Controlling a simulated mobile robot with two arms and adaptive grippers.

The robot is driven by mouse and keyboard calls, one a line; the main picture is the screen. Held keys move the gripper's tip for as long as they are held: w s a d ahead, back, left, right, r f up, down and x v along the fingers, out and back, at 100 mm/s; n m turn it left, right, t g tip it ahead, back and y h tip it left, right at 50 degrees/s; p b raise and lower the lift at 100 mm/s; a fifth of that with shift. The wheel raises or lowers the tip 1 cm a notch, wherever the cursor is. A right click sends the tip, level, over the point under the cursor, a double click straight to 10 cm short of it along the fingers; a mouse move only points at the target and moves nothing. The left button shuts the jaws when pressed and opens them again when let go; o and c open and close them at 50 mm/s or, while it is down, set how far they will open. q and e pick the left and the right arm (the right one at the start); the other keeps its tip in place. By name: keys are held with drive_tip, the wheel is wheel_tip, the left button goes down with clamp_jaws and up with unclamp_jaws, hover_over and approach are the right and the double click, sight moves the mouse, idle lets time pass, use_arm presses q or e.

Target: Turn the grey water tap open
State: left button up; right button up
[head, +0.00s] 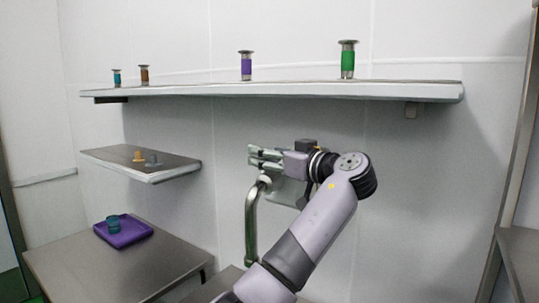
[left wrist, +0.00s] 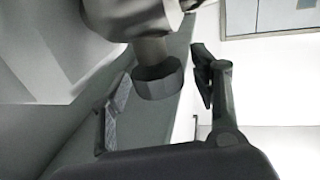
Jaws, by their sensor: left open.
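The grey water tap (head: 251,228) is an upright, shiny pipe that bends over at its top, below my left gripper in the head view. My left gripper (head: 254,156) is open, level, with its fingers pointing left just above the bend. In the left wrist view, my left gripper (left wrist: 160,100) has its two fingers apart. A grey faceted end on a short stem (left wrist: 158,80) sits between them, seemingly part of the tap; contact cannot be told. The tap's handle is not clearly visible in the head view. My right gripper is out of view.
A long wall shelf (head: 290,91) above holds several coloured canisters. A lower shelf (head: 150,174) at left carries small orange and grey items. A table (head: 90,265) below holds a purple tray (head: 125,236) with a teal cup (head: 113,222). Another surface (head: 522,262) stands at right.

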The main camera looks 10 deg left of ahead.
use_arm(q)
drive_tip(key=v, duration=0.7)
drive_tip(key=shift+s, duration=0.1)
